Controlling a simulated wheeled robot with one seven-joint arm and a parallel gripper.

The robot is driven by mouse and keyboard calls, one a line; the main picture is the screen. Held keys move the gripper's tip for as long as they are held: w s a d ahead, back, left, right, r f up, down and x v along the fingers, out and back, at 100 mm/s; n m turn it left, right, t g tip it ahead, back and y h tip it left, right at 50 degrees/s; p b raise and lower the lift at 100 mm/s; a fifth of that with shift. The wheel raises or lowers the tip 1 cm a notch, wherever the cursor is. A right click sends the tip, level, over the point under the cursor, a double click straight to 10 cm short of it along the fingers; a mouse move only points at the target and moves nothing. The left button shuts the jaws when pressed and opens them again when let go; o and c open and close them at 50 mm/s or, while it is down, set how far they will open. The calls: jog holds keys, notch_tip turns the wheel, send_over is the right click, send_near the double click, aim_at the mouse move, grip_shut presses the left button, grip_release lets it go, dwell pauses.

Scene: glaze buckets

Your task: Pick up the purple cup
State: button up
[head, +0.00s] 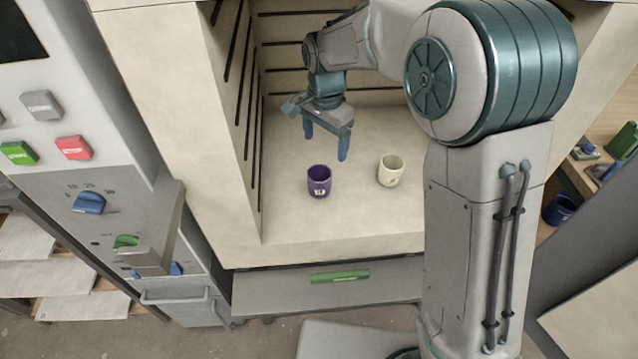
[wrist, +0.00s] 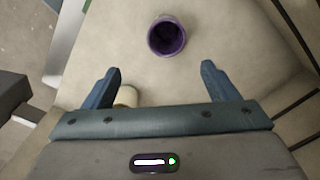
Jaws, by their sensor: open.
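The purple cup (head: 319,181) stands upright on the pale floor of the box-like chamber, with a small light label on its side. In the wrist view the purple cup (wrist: 167,36) shows from above, its dark opening facing the camera, ahead of the fingertips. My gripper (head: 326,148) is open and empty, above and behind the cup in the head view. In the wrist view the fingers of my gripper (wrist: 160,70) are spread wide, with the cup beyond them and between their lines. Nothing touches the cup.
A cream cup (head: 391,170) stands to the right of the purple cup; the left finger partly hides it in the wrist view (wrist: 126,96). Slotted chamber walls (head: 240,110) rise at the left and back. A drawer with a green handle (head: 340,276) lies below the front edge.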

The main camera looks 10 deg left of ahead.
send_near(319, 180)
jog(key=f, duration=0.2)
jog(key=s+f, duration=0.1)
jog(key=f, duration=0.2)
jog(key=s+f, duration=0.1)
jog(key=f, duration=0.1)
jog(key=shift+s+d+f, duration=0.1)
jog(key=shift+d+f, duration=0.05)
jog(key=shift+d, duration=0.1)
jog(key=c, duration=1.2)
